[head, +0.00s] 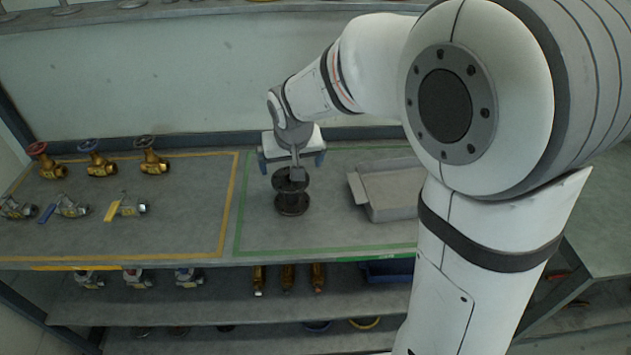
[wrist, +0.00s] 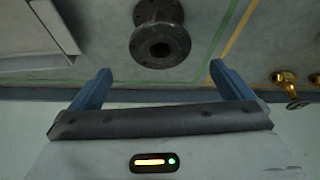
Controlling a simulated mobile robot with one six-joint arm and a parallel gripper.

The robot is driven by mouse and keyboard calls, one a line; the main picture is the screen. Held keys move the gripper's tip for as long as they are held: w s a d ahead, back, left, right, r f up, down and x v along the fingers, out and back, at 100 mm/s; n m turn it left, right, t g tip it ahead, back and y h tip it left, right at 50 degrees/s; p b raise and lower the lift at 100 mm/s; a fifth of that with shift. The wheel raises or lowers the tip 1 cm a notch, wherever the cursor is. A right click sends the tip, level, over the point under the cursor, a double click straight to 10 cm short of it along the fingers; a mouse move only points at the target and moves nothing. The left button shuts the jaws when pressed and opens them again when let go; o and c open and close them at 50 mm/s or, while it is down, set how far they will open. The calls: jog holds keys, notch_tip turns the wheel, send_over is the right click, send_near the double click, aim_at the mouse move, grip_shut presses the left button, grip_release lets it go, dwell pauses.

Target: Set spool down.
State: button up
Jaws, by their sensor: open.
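The spool (head: 291,193) is a dark metal piece with a round flange at each end. It stands upright on the grey bench top inside the green-taped area. In the wrist view the spool (wrist: 160,38) shows its flange and centre bore, beyond and between the fingertips. The spool appears clear of both fingers.
A grey tray (head: 390,190) lies right of the spool. Several valves with handwheels (head: 97,162) and tagged valves (head: 125,207) stand in the yellow-taped area at left. More valves and brass parts (head: 288,279) sit on the shelf below. Bench space between spool and yellow tape is clear.

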jog(key=s+d+r, duration=0.2)
jog(key=s+d, duration=0.5)
jog(key=s, duration=0.4)
jog(key=s+d+r+m+g, duration=0.1)
jog(key=s+d+r, duration=0.1)
jog(key=s+d, duration=0.5)
jog(key=s, duration=0.4)
jog(key=shift+d+m+h, duration=0.25)
jog(key=shift+m+h, duration=0.05)
jog(key=shift+s, duration=0.1)
